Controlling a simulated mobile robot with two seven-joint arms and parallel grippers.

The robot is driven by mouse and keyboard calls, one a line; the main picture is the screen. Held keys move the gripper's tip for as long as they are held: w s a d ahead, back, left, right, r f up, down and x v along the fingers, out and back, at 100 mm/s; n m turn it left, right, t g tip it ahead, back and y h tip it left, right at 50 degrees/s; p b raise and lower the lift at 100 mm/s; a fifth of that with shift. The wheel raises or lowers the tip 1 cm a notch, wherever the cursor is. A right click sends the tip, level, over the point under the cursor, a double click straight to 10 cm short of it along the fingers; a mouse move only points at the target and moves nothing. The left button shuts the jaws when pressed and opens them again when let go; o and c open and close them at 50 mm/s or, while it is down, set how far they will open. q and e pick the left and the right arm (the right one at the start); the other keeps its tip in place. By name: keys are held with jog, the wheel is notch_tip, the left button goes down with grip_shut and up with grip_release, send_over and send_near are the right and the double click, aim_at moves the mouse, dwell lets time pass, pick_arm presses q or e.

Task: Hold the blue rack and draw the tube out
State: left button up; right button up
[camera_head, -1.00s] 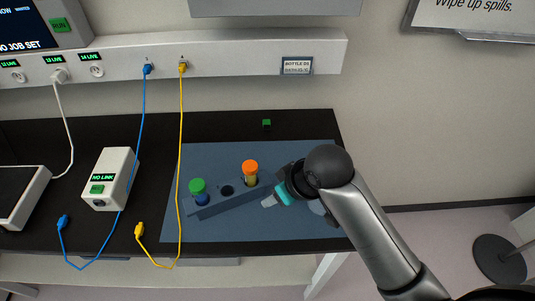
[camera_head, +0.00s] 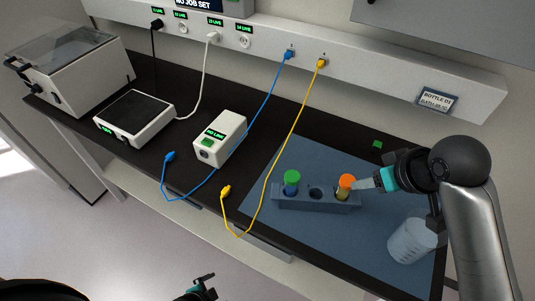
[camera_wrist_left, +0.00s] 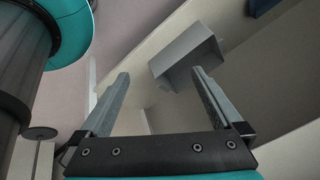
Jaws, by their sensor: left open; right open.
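The blue rack (camera_head: 312,203) stands on the blue mat. A green-capped tube (camera_head: 291,181) sits in its left hole, the middle hole is empty, and an orange-capped tube (camera_head: 344,189) stands in its right hole. My right gripper (camera_head: 358,185) is open, with its fingertips right beside the orange cap; whether they touch it I cannot tell. My left gripper (camera_head: 207,282) is low in the head view, over the floor in front of the bench and away from the rack. In the left wrist view the left gripper (camera_wrist_left: 160,85) is open and empty.
A clear beaker (camera_head: 411,241) stands on the mat (camera_head: 270,222) below my right arm. A yellow cable (camera_head: 268,170) crosses the mat's left edge. A white box (camera_head: 222,138) and a blue cable (camera_head: 264,95) are farther left. The mat in front of the rack is clear.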

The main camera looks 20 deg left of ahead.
pick_arm(q)
jog(key=w+d+r+m+t+h, duration=0.1)
jog(key=w+d+r+m+h, duration=0.5)
jog(key=w+r+m, duration=0.65)
jog(key=s+d+r+m+g+h, duration=0.3)
jog(key=d+r+m+g+h, duration=0.35)
jog(key=m, duration=0.85)
notch_tip(320, 180, up, 20)
jog(key=m+y, duration=0.9)
jog(key=m, duration=0.6)
send_over(288, 192)
jog(key=a, duration=0.6)
jog(key=shift+t, duration=0.35)
jog(key=x, duration=1.4)
jog(key=shift+w+d+f, duration=0.15)
jog(key=shift+w+f, duration=0.05)
jog(key=shift+f, duration=0.15)
jog(key=shift+c, duration=0.2)
